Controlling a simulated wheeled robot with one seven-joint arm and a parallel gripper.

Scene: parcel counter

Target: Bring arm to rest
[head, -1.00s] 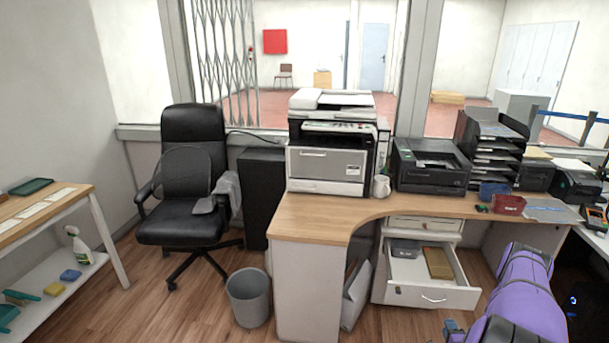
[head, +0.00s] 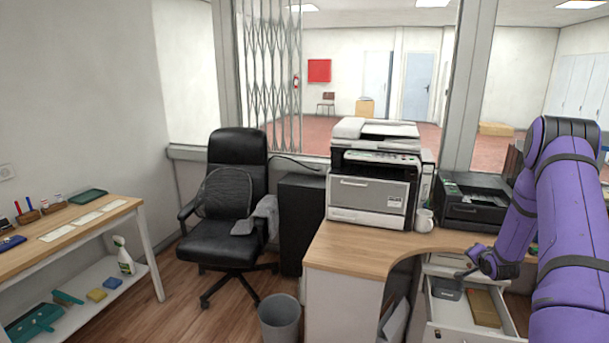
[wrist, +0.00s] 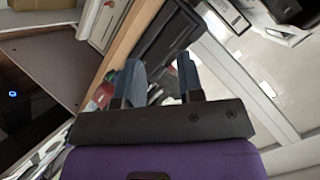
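My purple arm rises at the right of the head view, bends at the top and comes down in front of the desk. My gripper (head: 463,273) is small and dark there, in front of or above the open drawer (head: 468,333); I cannot tell its exact height. In the wrist view my gripper (wrist: 158,78) shows two blue-grey fingers standing apart, with nothing held between them.
The desk (head: 345,247) carries a large printer (head: 370,192) and a black printer (head: 472,202). An office chair (head: 225,205), a grey bin (head: 280,318) and a side table (head: 85,232) stand to the left. Some floor between them is clear.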

